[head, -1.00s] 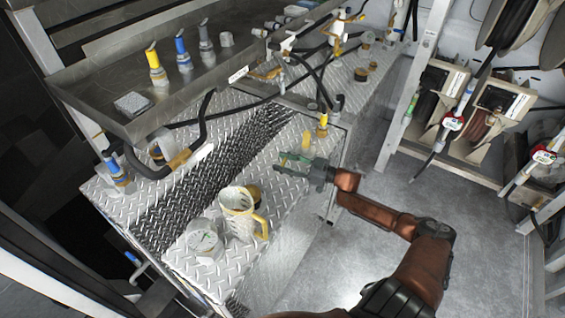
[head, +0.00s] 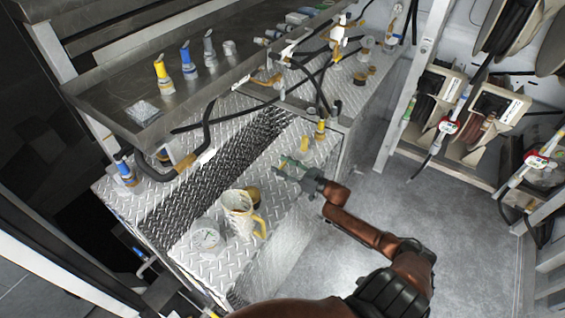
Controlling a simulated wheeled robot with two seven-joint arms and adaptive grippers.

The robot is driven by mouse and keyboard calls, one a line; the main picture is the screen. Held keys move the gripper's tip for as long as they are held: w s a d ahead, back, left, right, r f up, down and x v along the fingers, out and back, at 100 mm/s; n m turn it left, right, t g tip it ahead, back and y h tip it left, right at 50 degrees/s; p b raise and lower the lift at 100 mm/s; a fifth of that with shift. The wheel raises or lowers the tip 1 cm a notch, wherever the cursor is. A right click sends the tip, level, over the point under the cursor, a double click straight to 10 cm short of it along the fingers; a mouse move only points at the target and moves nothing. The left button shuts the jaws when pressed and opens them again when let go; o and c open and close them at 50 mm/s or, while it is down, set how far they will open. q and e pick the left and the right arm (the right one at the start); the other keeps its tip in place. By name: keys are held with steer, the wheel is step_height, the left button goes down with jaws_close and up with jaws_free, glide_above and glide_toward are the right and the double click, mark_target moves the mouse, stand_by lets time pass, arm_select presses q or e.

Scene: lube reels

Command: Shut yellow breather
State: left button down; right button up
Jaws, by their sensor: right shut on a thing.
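A small upright yellow fitting (head: 304,145) stands on the diamond-plate top, just behind my right gripper. A second yellow fitting (head: 320,127) stands farther back by the right edge. I cannot tell which of them is the yellow breather, or whether its lid is open. My right gripper (head: 284,165) reaches in from the lower right, low over the plate. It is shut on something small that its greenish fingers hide. I cannot tell whether it touches the nearer yellow fitting. My left gripper is not in view.
A cream jug (head: 238,218) with a yellow handle and a clear container (head: 206,240) stand at the front of the plate. A dark-yellow cap (head: 252,193) is beside the jug. A metal tray (head: 110,112) holds spouted bottles. Black hoses cross behind. Floor at right is clear.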

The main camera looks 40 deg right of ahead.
steer(key=shift+r, duration=0.1)
steer(key=o, duration=1.2)
steer(key=v, duration=1)
steer(key=shift+s+d, duration=0.15)
steer(key=shift+s, duration=0.15)
steer(key=shift+s+d, duration=0.2)
steer(key=shift+s, duration=0.4)
